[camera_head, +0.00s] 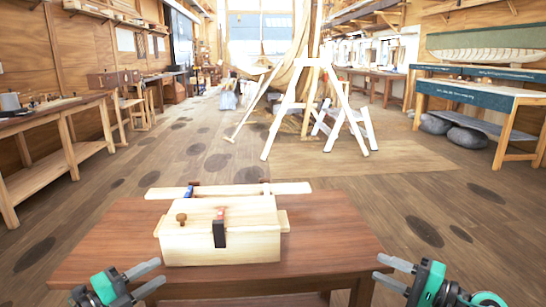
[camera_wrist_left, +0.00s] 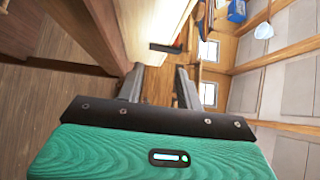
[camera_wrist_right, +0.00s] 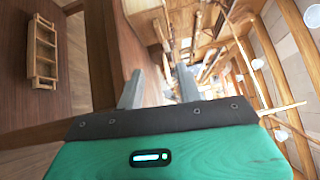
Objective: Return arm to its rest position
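My left gripper (camera_head: 160,271) is at the lower left of the head view, in front of the table's left part. Its two grey fingers are apart with nothing between them, as the left wrist view (camera_wrist_left: 158,82) also shows. My right gripper (camera_head: 379,270) is at the lower right, by the table's right front corner. Its fingers are also apart and empty in the right wrist view (camera_wrist_right: 157,85). Both grippers are clear of the pale wooden block (camera_head: 205,248) on the brown table (camera_head: 335,240).
A long plank (camera_head: 290,188) lies behind the block's top. A clamp with a black part (camera_head: 219,234) sits on the block's front.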

